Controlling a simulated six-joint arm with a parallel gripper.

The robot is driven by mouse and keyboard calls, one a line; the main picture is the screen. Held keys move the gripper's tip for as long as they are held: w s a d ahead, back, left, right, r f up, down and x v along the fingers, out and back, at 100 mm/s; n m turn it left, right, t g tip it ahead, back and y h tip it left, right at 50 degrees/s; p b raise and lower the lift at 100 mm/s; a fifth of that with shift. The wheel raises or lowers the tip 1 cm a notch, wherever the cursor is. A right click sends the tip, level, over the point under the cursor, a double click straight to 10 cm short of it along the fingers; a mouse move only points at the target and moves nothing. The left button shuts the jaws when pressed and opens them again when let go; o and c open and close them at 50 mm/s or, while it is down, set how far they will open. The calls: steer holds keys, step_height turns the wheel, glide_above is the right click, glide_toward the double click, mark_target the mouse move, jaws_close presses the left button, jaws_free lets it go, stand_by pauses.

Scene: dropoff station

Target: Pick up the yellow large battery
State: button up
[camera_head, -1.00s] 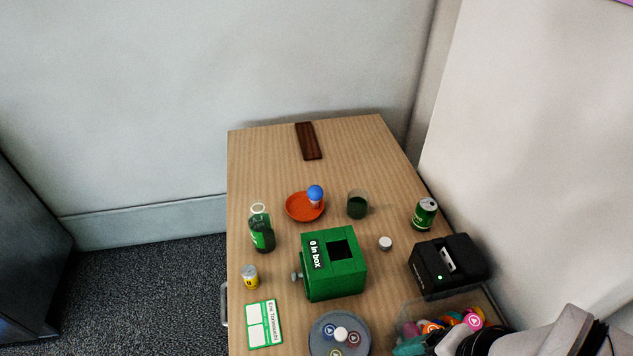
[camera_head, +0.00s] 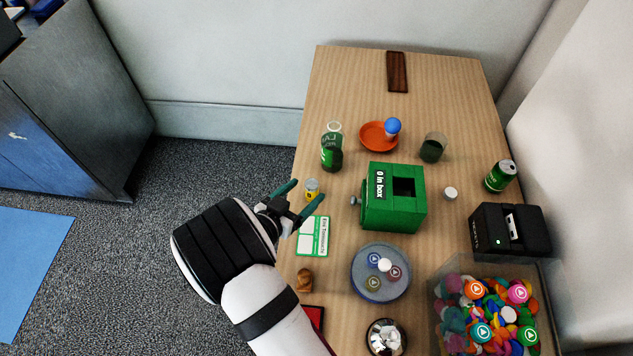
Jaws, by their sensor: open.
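The yellow large battery (camera_head: 311,191) stands upright near the left edge of the wooden table, with a yellow body and a grey upper part. My gripper (camera_head: 304,197) is open, with its dark green fingers reaching toward the battery from the lower left. The battery shows between or just beyond the two fingertips. I cannot tell whether either finger touches it.
A green bottle (camera_head: 332,150) stands behind the battery, and a green box (camera_head: 410,215) with a knob is to its right. A green and white card (camera_head: 312,237) lies in front. A round grey tray (camera_head: 357,283) and a bin of colourful pieces (camera_head: 437,318) are nearer.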

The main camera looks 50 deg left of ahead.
steer(key=x, duration=0.7)
steer(key=shift+w+a, duration=0.1)
steer(key=shift+w, duration=0.05)
jaws_close()
